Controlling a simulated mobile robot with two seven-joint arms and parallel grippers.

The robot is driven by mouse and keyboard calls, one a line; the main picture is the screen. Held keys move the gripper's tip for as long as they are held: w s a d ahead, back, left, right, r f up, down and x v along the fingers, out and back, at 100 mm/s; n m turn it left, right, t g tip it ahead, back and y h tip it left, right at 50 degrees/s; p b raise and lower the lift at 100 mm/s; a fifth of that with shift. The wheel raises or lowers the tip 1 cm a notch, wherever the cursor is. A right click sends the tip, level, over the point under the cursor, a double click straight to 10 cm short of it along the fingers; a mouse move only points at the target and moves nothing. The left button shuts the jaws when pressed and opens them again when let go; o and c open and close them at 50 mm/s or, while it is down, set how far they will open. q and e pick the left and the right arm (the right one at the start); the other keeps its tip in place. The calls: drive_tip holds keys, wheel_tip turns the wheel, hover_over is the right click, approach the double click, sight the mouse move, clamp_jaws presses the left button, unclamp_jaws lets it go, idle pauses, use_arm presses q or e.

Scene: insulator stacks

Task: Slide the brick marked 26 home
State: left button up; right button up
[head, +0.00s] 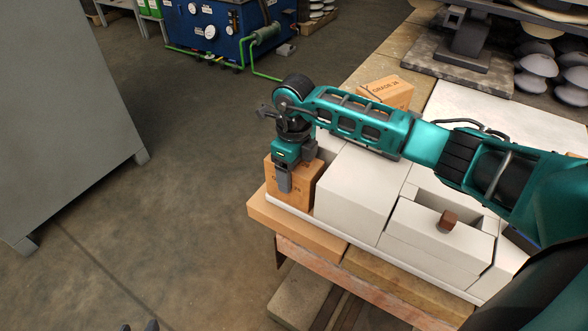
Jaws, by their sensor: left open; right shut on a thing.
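My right gripper (288,178) comes down from above at the left end of the white blocks. It is shut on an orange brick (305,191), whose front marking is mostly hidden by a finger. This brick sits upright at the left corner, close beside a large white block (364,188); I cannot tell whether they touch. A second orange brick (388,92) lies farther back, with printing that looks like "GRADE 26" or "28", too small to be sure. My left gripper (138,328) shows only its dark fingertips, apart, at the bottom edge, over the floor and away from the bricks.
A white block with a recess and a brown knob (448,220) stands at the right. A tan ledge (310,238) runs along the front. Grey stacked discs (537,68) stand at the back right. A grey cabinet (60,110) stands at the left; the floor between is clear.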

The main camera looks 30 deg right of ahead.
drive_tip(key=shift+s+d+p, duration=0.4)
drive_tip(key=shift+s+p, duration=0.05)
drive_tip(key=shift+s, duration=0.15)
idle(0.4)
drive_tip(key=o, duration=1.4)
drive_tip(key=shift+o, duration=0.2)
